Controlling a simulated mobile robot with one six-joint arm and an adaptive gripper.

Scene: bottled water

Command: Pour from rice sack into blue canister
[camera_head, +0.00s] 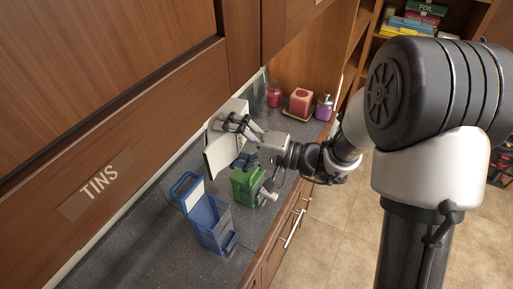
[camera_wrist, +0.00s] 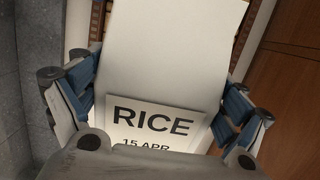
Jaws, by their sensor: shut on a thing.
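The white rice sack (camera_head: 219,152) is in my gripper (camera_head: 237,124), held tilted above the counter. In the wrist view the sack (camera_wrist: 168,55) fills the middle, with a label reading RICE and 15 APR. The fingers of my gripper (camera_wrist: 160,100) press on both its sides. The blue canister (camera_head: 209,222) stands on the counter, nearer the camera than the sack, and its lid is raised at the left. The sack is apart from the canister, beyond it. What is inside the sack and the canister cannot be seen.
A green canister (camera_head: 247,187) stands on the counter under my wrist, right of the blue canister. A wooden cabinet (camera_head: 100,100) overhangs the counter (camera_head: 140,235), which is clear at front left.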

